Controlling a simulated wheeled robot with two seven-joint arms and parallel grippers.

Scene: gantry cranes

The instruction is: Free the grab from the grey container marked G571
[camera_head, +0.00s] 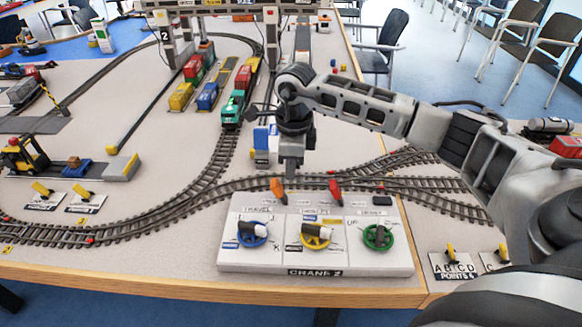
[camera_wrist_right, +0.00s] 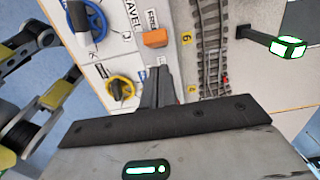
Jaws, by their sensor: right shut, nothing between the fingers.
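My right gripper (camera_head: 292,172) is shut and empty. It points down just behind the Crane 2 control panel (camera_head: 230,262), close to the orange lever (camera_head: 277,189). In the right wrist view its fingers (camera_wrist_right: 158,88) are together beside the orange lever (camera_wrist_right: 155,38). The panel also has a red lever (camera_head: 336,191), a black switch (camera_head: 382,201), and blue (camera_head: 252,235), yellow (camera_head: 316,237) and green (camera_head: 377,237) handwheels. The gantry crane marked 2 (camera_head: 165,36) is cut off at the top. I cannot make out its grab or any G571 marking. My left gripper is out of view.
Curved track (camera_head: 190,200) runs behind the panel. A green locomotive (camera_head: 232,108) and red, yellow and blue containers (camera_head: 207,97) stand near the crane. A toy forklift (camera_head: 25,155) is at left. Chairs (camera_head: 383,45) stand beyond the table.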

